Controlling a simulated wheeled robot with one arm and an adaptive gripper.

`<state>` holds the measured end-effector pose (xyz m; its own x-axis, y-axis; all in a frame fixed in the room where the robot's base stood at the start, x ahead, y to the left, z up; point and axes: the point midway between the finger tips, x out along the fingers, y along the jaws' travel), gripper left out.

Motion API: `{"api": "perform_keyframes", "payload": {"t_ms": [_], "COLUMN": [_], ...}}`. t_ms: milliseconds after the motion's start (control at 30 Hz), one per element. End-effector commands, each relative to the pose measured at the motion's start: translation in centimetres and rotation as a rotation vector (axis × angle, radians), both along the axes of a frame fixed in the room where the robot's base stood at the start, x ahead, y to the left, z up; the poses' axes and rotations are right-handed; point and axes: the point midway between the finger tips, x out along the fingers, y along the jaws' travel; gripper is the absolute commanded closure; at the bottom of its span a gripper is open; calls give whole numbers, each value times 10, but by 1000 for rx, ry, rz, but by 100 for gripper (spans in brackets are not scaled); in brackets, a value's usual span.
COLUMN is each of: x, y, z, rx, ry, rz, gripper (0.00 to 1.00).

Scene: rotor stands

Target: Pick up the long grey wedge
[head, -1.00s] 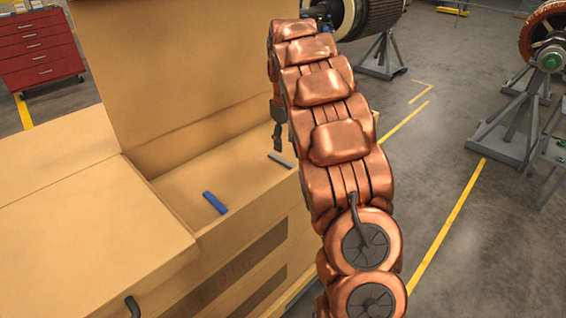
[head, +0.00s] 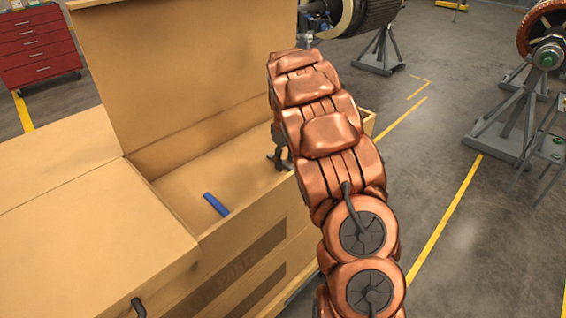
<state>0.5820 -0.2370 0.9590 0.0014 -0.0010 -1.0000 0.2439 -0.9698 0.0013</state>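The long grey wedge (head: 288,166) lies on the floor of the cardboard-coloured box's open compartment, close to its front wall. Little of it shows, as my gripper covers it. My gripper (head: 279,161) is dark and small in the head view, reaching down into the compartment at the wedge. Its fingertips and the wedge merge into one dark shape, so I cannot tell whether it is open or shut, or whether it touches the wedge. A blue wedge (head: 216,204) lies in the same compartment, to the left and nearer.
The box (head: 240,232) has a raised lid (head: 175,75) behind the compartment and a closed section at left. My copper-coloured arm hides the compartment's right part. A red tool cabinet (head: 36,45) stands far left. Rotor stands (head: 505,130) stand on the open floor at right.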

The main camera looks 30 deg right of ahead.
Motion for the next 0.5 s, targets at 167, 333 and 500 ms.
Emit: {"api": "perform_keyframes", "payload": {"t_ms": [167, 333, 500], "x": [0, 0, 0], "y": [0, 0, 0], "z": [0, 0, 0], "rx": [0, 1, 1], "ry": [1, 1, 1], "rz": [0, 0, -1], "gripper": [68, 85, 100]}}
